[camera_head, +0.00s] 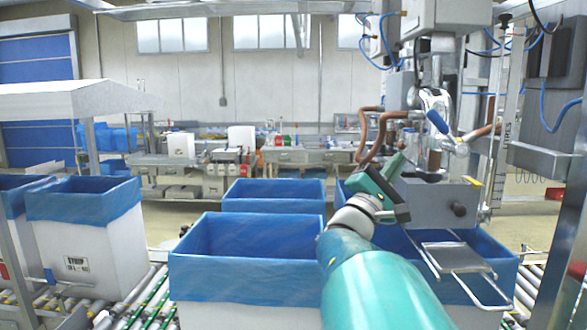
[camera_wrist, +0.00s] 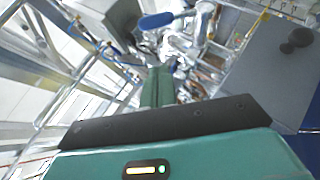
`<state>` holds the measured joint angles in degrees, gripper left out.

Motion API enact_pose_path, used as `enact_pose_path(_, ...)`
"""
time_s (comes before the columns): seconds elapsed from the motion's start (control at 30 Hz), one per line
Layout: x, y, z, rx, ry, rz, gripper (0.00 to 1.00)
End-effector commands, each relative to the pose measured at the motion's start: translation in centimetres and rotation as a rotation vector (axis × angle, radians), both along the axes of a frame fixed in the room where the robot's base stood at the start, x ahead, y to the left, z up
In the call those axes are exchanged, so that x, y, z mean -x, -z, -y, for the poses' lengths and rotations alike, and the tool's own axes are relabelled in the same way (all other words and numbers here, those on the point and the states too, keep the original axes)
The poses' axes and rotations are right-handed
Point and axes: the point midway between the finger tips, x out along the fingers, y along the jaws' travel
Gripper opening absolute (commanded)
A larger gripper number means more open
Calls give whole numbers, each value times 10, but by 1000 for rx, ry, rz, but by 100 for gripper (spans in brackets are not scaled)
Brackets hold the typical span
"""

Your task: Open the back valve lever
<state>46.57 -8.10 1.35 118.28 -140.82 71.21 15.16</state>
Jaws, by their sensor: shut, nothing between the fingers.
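A valve lever with a blue handle (camera_head: 437,121) sits on the silver pipework at upper right in the head view. A blue handle also shows near the top of the wrist view (camera_wrist: 158,20). I cannot tell for certain whether this is the back lever. My gripper (camera_head: 397,162) is shut and empty, below and left of the blue handle in the head view. In the wrist view its green fingers (camera_wrist: 158,82) are together and point toward the pipework, apart from the handle. Parts of the valve are hidden behind other fittings.
A grey metal box with a dark knob (camera_head: 458,209) stands just right of my gripper. Copper-coloured pipes (camera_head: 368,133) rise behind it. Blue-lined boxes (camera_head: 245,250) stand below on rollers. A metal frame post (camera_head: 500,120) is at the right.

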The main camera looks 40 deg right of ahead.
Motion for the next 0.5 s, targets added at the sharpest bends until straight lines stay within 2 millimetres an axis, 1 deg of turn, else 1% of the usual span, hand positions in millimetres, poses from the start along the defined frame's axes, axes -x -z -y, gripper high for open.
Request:
enact_pose_path(0.03,1,-6,10,1,4,1,0)
enact_pose_path(0.27,2,-33,47,1,2,1,0)
enact_pose_path(0.4,16,-48,53,1,0,3,0)
enact_pose_path(0.5,21,-55,57,0,-3,2,0)
